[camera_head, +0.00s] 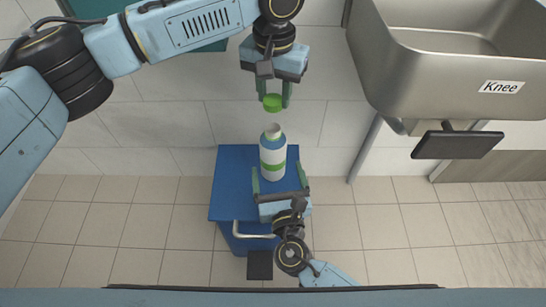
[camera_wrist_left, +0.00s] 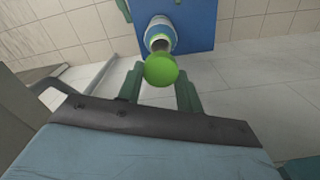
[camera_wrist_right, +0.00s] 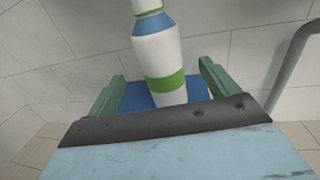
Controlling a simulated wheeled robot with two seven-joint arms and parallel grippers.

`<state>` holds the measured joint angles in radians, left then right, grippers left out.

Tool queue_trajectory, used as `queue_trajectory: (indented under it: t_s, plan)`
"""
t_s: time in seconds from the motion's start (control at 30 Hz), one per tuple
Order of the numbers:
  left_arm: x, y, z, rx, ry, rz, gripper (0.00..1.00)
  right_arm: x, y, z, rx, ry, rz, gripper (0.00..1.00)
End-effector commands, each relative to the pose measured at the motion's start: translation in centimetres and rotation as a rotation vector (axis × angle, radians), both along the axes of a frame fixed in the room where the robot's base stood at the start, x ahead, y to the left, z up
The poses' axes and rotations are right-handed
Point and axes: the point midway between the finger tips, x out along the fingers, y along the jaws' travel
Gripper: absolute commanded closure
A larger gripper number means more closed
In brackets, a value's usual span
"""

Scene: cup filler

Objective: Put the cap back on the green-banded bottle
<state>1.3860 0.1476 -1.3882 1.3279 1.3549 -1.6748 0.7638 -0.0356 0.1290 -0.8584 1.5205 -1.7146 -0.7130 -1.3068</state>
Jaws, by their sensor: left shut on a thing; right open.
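The green-banded bottle (camera_head: 272,152) is white with a blue shoulder and an open neck. It stands upright on the blue cabinet top. It also shows in the left wrist view (camera_wrist_left: 160,36) and in the right wrist view (camera_wrist_right: 158,55). My left gripper (camera_head: 273,98) is shut on the green cap (camera_head: 272,102), apart from the bottle's mouth. The cap fills the space between its fingers in the left wrist view (camera_wrist_left: 161,70). My right gripper (camera_head: 280,180) is open, with its fingers on either side of the bottle's lower part and gaps showing in the right wrist view.
The blue cabinet (camera_head: 228,185) has a light handle (camera_head: 250,235) on its front. A steel sink (camera_head: 450,75) with a "Knee" label and a dark knee pad (camera_head: 457,145) stands to the right. Tiled floor is free on both sides of the cabinet.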

Motion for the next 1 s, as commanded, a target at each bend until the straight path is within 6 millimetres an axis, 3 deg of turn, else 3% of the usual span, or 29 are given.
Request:
queue_trajectory:
  t_s: [0.2, 0.43, 0.63, 0.93, 1.0]
  plan:
    - [0.0, 0.0, 0.0, 0.000, 0.000, 0.000, 0.88, 4.5, 0.7, 0.1, -0.001, -0.002, -0.001, 0.14]
    - [0.0, 0.0, 0.0, 0.000, 0.000, 0.000, 0.88, 7.8, 1.2, 0.0, -0.001, -0.001, -0.001, 0.14]
    - [0.0, 0.0, 0.0, 0.000, 0.000, 0.000, 0.88, 9.0, 1.4, 0.0, 0.001, 0.000, -0.001, 0.14]
    - [0.0, 0.0, 0.0, 0.000, 0.000, 0.000, 0.88, 9.1, 1.4, 0.0, 0.001, 0.000, -0.001, 0.14]
    - [0.0, 0.0, 0.0, 0.000, 0.000, 0.000, 0.88, 9.1, 1.4, 0.0, 0.001, 0.000, -0.001, 0.23]
